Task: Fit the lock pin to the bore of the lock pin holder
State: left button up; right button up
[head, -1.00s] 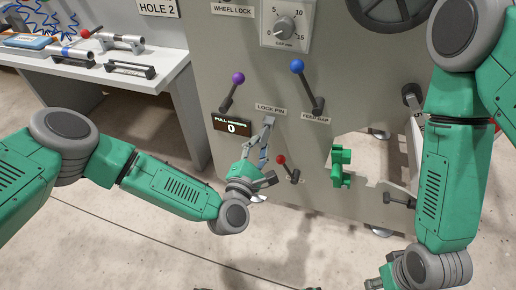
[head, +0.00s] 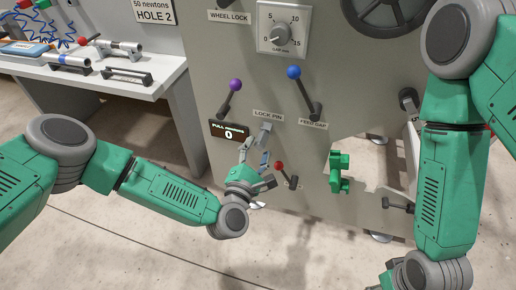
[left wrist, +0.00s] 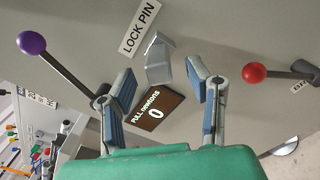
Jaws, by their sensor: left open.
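A grey angular fitting (head: 265,133) sits on the grey panel under the LOCK PIN label (head: 268,116). It also shows in the left wrist view (left wrist: 158,58). I cannot tell the lock pin from its holder there, and no bore shows. My left gripper (head: 256,152) is just below this fitting. In the left wrist view my left gripper (left wrist: 162,78) is open, its blue-padded fingers apart on either side of the fitting's lower end, with nothing visibly gripped. My right gripper is mostly cut off by the head view's bottom edge.
A PULL newtons display (head: 230,132) reading 0 is left of the fitting. A red-knobbed lever (head: 280,167) stands close right of my left gripper. Purple (head: 235,86) and blue (head: 294,73) knobbed levers are above. A white bench (head: 165,78) with tools is at left.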

pick_arm(q)
jog(key=v, duration=1.1)
jog(key=shift+s, duration=0.2)
jog(key=shift+f, duration=0.1)
